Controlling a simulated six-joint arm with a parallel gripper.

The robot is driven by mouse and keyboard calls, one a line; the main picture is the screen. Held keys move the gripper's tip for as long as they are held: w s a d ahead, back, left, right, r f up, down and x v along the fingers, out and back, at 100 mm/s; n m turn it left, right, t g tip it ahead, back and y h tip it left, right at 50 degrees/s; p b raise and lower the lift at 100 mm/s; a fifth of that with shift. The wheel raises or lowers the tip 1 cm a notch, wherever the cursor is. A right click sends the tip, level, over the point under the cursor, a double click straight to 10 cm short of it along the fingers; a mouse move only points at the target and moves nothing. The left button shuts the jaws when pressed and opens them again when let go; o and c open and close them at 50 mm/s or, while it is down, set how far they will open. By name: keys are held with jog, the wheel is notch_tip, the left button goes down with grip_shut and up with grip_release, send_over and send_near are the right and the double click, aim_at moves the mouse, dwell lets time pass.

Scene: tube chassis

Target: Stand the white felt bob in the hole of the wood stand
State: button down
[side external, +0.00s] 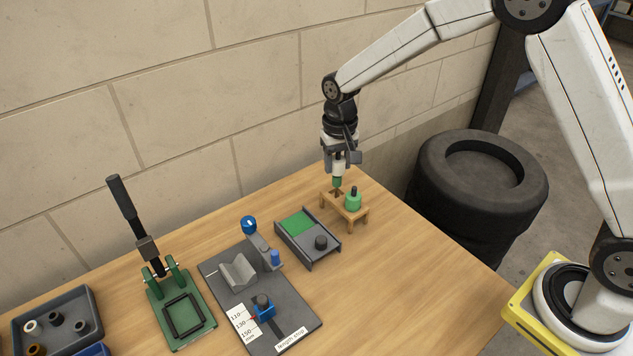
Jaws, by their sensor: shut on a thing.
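The wood stand (365,215) is a small bench with short legs near the far right edge of the table. My gripper (339,160) points straight down above the stand's left part and is shut on the white felt bob (338,170). The bob is upright, mostly white, with a short green lower end. That end is just above or at the stand's dark hole (337,191); I cannot tell whether it has entered. The jaws hide part of the bob.
Left of the stand is a grey tray with a green pad (297,222) and a black knob. Farther left are a grey length-stop fixture (222,275), a green lever press (180,310) and a dark parts bin (20,328). The block wall stands close behind. The table's front right is clear.

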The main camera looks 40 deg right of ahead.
aim_at(337, 185)
jog(key=shift+f, duration=0.8)
jog(key=shift+f, duration=2.15)
dwell(2.3)
jog(key=shift+c, duration=0.7)
grip_release()
jog(key=shift+r, duration=3.9)
